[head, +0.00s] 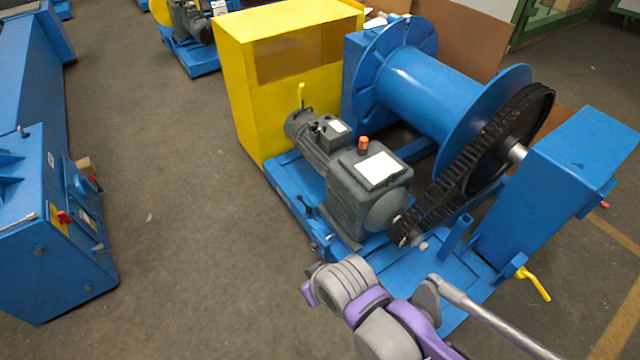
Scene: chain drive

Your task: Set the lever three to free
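Several levers show on the blue chain-drive machine, and I cannot read which one is number three. A yellow-handled lever (536,284) sticks out low at the right end of the blue base, pointing down and right. A yellow upright handle (301,95) stands behind the grey motor. Small dark levers (310,212) stand on the left edge of the base. A small red tip (604,205) shows at the right side of the blue end box. My purple and grey arm reaches in from the bottom, in front of the base. No gripper fingers show.
The grey motor (320,150) and gearbox (370,190) stand beside the black chain (465,160) and blue drum (430,95). A yellow cabinet (240,90) stands behind. Another blue machine (50,260) with a red switch is at left. The floor between is clear.

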